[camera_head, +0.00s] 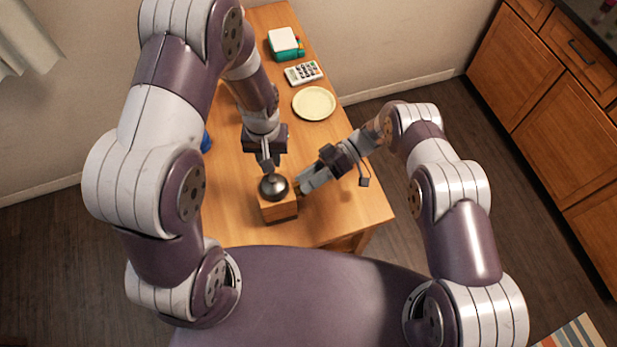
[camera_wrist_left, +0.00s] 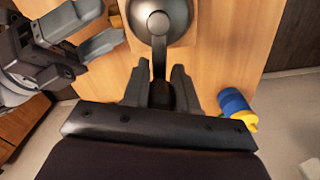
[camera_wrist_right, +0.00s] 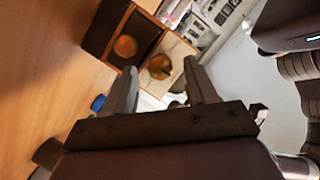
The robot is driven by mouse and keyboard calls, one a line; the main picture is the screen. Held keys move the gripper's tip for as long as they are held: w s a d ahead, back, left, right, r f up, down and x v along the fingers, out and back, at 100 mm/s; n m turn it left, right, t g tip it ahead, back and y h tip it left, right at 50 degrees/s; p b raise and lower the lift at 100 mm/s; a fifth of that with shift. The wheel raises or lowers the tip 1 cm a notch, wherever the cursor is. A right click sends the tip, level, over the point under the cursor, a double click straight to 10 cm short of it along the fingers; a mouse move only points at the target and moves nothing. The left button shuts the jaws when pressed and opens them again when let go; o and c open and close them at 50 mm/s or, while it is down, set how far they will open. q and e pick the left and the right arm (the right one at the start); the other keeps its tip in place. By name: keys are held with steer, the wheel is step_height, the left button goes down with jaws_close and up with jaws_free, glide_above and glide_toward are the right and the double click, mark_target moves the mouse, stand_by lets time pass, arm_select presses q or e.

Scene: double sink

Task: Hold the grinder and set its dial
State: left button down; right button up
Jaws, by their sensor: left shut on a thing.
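The grinder is a wooden box (camera_head: 279,211) with a grey metal dome (camera_head: 273,187) and a crank on top, standing near the table's front edge. My left gripper (camera_head: 266,160) is shut on the crank's dark knob (camera_wrist_left: 162,96), beyond the dome. In the right wrist view, the grinder's light face carries a brass dial (camera_wrist_right: 160,67), and its darker face (camera_wrist_right: 108,32) has a round wooden knob (camera_wrist_right: 126,46). My right gripper (camera_head: 304,182) is open beside the box's right side, its fingers pointing at the dial's face. I cannot tell whether they touch the dial.
A cream plate (camera_head: 314,103), a calculator (camera_head: 303,73) and a green-and-white box (camera_head: 285,44) stand toward the table's far end. A blue and yellow object (camera_wrist_left: 237,108) lies near the table's left edge. The tabletop (camera_head: 231,216) is bare left of the grinder.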

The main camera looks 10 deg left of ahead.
arm_select(q)
steer(key=shift+w, duration=0.1)
arm_select(e)
steer(key=v, duration=1.2)
steer(key=shift+d, duration=0.1)
arm_select(q)
steer(key=c, duration=0.8)
jaws_free()
arm_select(e)
steer(key=shift+s, duration=0.1)
